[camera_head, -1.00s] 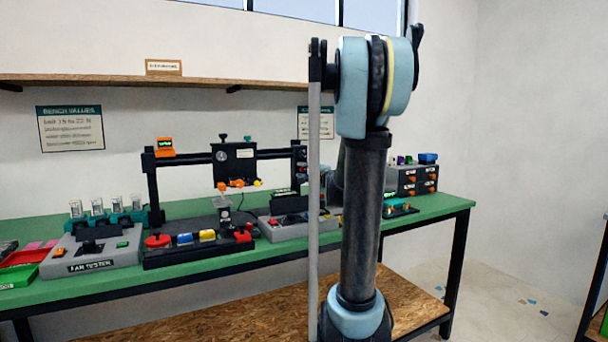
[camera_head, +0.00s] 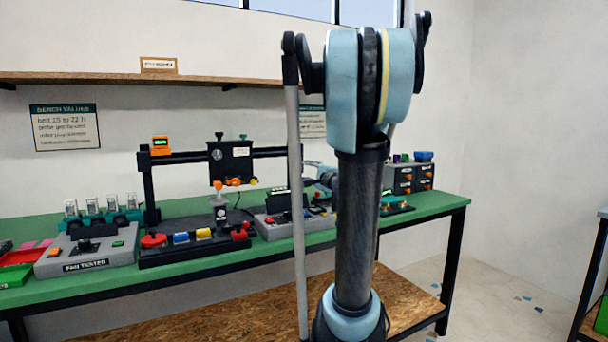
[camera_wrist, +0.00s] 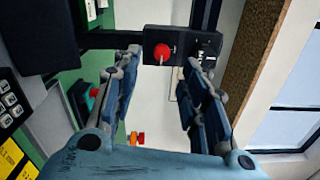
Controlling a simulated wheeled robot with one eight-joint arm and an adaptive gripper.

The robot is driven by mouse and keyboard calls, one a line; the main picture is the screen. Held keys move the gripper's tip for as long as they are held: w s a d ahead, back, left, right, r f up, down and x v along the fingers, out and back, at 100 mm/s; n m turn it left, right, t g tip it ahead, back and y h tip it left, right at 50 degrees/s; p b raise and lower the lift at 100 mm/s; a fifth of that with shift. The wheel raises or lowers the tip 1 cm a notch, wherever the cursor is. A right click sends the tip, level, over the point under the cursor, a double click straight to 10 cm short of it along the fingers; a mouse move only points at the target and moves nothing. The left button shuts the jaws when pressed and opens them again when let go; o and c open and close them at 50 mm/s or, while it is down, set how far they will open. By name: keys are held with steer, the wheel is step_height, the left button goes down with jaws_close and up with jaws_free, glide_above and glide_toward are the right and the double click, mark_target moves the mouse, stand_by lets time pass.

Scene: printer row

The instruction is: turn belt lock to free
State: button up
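A red round knob (camera_wrist: 162,52) with a pale pointer sits on a small black block (camera_wrist: 184,38) where two dark bars of the gantry frame meet. No readable label marks it as the belt lock. My gripper (camera_wrist: 163,60) is open and empty. Its two blue-grey fingers reach toward the block, with the knob seen between their tips; I cannot tell the remaining distance. In the head view the gantry's crossbar (camera_head: 272,153) runs behind my arm, which hides its right end and my gripper.
The gantry carriage (camera_head: 231,163) has orange and yellow knobs. A wooden shelf (camera_head: 215,79) runs above, also close on the right in the wrist view (camera_wrist: 262,50).

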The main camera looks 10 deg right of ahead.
steer(key=v, duration=0.4)
steer(key=shift+s+d, duration=0.1)
steer(key=shift+s, duration=0.25)
steer(key=shift+s, duration=0.1)
